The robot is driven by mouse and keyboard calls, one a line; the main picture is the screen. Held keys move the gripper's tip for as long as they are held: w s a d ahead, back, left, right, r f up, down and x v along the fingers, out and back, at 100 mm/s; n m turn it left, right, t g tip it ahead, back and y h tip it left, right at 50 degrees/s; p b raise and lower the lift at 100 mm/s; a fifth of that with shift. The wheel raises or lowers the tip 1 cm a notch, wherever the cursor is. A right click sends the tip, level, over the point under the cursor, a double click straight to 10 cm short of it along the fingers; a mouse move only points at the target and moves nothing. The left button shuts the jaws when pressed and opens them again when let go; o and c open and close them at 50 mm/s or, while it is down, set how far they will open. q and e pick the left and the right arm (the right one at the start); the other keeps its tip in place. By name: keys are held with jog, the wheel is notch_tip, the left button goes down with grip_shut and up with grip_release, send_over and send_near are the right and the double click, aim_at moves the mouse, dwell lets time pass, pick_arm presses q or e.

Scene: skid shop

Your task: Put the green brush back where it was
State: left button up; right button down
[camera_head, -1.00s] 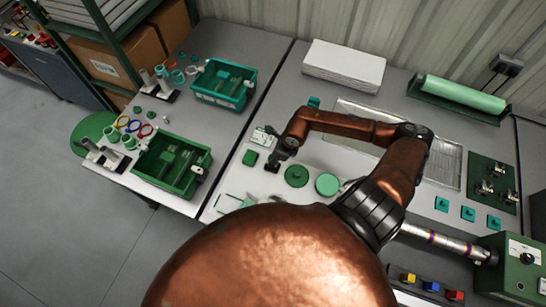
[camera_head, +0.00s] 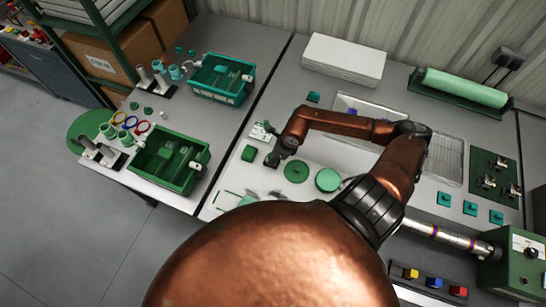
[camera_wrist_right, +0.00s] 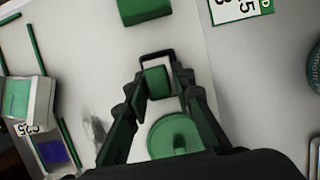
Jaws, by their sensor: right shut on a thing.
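My right gripper (camera_wrist_right: 157,80) is shut, with a small green piece (camera_wrist_right: 157,83) between its fingertips. I take it for the green brush, though its bristles and full shape cannot be made out. In the head view the right gripper (camera_head: 275,160) is low over the light bench, between a green block (camera_head: 249,153) and a flat green disc (camera_head: 295,172). The held piece is hardly visible there. Whether it touches the bench, I cannot tell. My left gripper is out of view.
A second green disc (camera_head: 327,180) lies right of the first. A white number card (camera_head: 262,131) is just behind the gripper. Green trays (camera_head: 200,187) stand on the left bench. A white stack (camera_head: 343,60) and a green roll (camera_head: 465,87) are at the back.

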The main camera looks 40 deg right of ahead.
jog(key=shift+f, duration=0.35)
jog(key=c, duration=1.6)
grip_release()
